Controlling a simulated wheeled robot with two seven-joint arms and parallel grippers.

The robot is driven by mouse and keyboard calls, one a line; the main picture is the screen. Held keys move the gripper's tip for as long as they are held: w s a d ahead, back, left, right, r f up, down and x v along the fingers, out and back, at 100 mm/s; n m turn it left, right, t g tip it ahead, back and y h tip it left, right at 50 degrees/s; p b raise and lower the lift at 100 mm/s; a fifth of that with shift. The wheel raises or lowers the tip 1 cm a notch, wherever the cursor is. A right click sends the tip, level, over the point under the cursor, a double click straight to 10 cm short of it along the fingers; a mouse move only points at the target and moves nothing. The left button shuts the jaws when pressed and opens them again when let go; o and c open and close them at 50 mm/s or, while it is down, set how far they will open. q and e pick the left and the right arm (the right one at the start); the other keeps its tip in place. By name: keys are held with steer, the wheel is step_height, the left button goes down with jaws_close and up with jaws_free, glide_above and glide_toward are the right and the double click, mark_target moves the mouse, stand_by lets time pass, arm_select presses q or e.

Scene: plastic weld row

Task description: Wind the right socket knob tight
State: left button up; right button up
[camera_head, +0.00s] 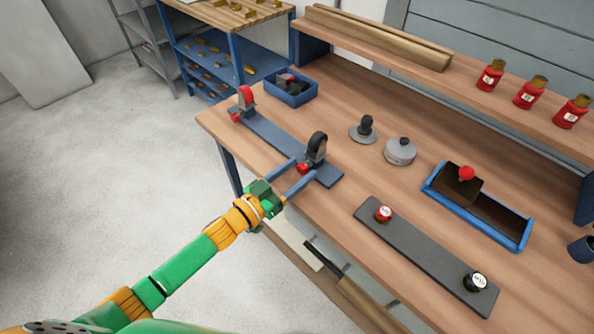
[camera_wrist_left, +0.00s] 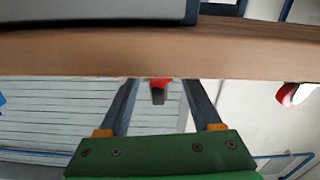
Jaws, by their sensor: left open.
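A dark grey bar (camera_head: 416,250) lies on the bench at the right, with a red-sided, white-topped knob (camera_head: 383,214) at its left end and a black knob (camera_head: 477,281) with a pale top at its right end. Which knob is the socket knob is not marked. My left gripper (camera_head: 297,171) is open at the front bench edge, well left of this bar. Its fingers point at a black clamp (camera_head: 317,146) with a red part (camera_head: 303,168), on a blue-grey plate (camera_head: 270,137). In the left wrist view, a red and dark part (camera_wrist_left: 160,88) shows between the fingertips (camera_wrist_left: 158,83); contact cannot be told.
Another clamp (camera_head: 246,97) stands at the plate's far end. A blue bin (camera_head: 290,91), grey round pieces (camera_head: 400,151) and a blue-rimmed tray (camera_head: 439,195) with a red ball knob (camera_head: 466,173) stand behind. Red jars (camera_head: 525,95) line the shelf. Bare wood surrounds the bar.

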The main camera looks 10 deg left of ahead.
arm_select(q)
jaws_close()
steer(key=m, duration=0.5)
steer(key=shift+s+m, duration=0.1)
steer(key=shift+m, duration=0.2)
jaws_free()
steer(key=v, duration=0.7)
